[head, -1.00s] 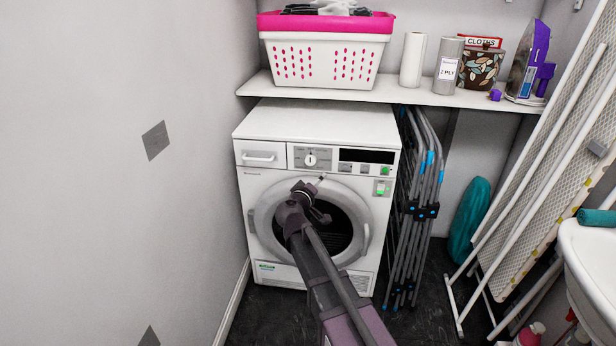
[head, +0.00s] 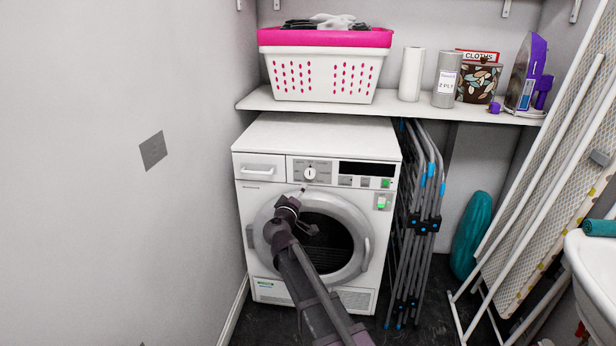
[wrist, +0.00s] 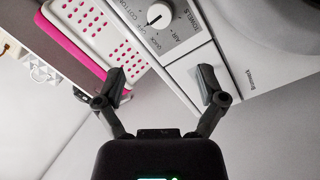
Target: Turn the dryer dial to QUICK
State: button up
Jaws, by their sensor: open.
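The dryer dial (head: 310,173) is a round white knob on the grey panel at the top front of the white dryer (head: 258,190). Its dark pointer mark looks roughly upright in the head view. In the wrist view the dial (wrist: 160,16) is at the top, beyond the fingertips, with the words QUICK, AIR and TOWELS printed around it. The picture is turned there. My gripper (wrist: 163,84) is open and empty, its two fingers apart and not touching the dial. In the head view my gripper (head: 302,189) is just below the dial, slightly left.
A white drawer front (head: 262,168) is left of the dial; a display and buttons are right. The round door (head: 354,217) is below. A shelf (head: 400,105) with a pink-rimmed basket (head: 325,80) hangs above. A folded airer (head: 415,230) stands close at right, the wall at left.

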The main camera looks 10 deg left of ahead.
aim_at(309, 175)
jog(key=w, duration=0.4)
jog(key=w+d, duration=0.1)
jog(key=w, duration=0.3)
jog(key=w+d, duration=0.1)
jog(key=w, duration=0.3)
jog(key=shift+w, duration=0.35)
jog(key=c, duration=1.2)
